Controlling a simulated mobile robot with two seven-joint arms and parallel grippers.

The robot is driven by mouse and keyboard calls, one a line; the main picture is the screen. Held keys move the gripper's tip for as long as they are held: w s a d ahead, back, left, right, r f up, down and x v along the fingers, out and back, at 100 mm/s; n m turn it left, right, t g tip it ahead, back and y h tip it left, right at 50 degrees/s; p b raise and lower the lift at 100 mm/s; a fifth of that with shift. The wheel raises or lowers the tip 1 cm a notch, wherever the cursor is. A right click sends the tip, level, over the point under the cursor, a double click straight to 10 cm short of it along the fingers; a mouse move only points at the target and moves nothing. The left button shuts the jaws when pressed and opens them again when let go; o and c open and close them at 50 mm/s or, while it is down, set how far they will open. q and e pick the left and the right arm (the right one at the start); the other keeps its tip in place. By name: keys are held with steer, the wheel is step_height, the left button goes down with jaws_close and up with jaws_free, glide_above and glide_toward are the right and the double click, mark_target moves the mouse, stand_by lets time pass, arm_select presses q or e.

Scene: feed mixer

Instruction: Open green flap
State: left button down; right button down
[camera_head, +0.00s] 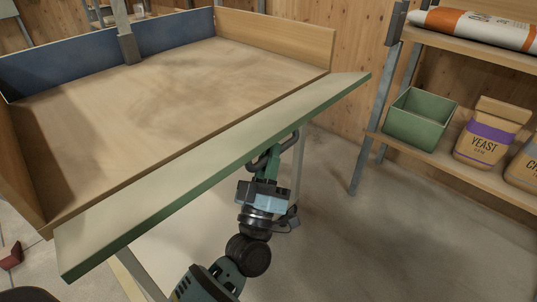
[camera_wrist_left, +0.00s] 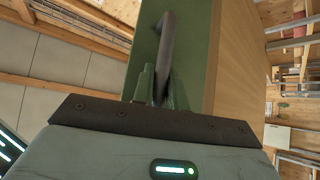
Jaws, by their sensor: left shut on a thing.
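The green flap (camera_head: 215,165) runs along the front edge of the wooden mixer box. It is tipped outward and down, with its pale inner face up and its green edge towards me. A dark bar handle (camera_head: 289,143) sits on its underside. My left gripper (camera_head: 271,163) is below the flap's front edge, shut on the handle. In the left wrist view the handle (camera_wrist_left: 166,45) passes between the fingers, and the green face of the flap (camera_wrist_left: 145,40) is close beyond it. My right gripper is not in view.
The box has a dusty floor (camera_head: 130,95), a blue back wall (camera_head: 165,35) and wooden sides. A shelf on the right holds a green bin (camera_head: 418,120), a yeast bag (camera_head: 490,132) and a sack (camera_head: 475,28). The floor (camera_head: 390,240) at lower right is clear.

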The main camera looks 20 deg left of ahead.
arm_select(q)
steer(key=shift+r, duration=0.1)
steer(key=c, duration=1.4)
jaws_free()
steer(key=v, duration=0.8)
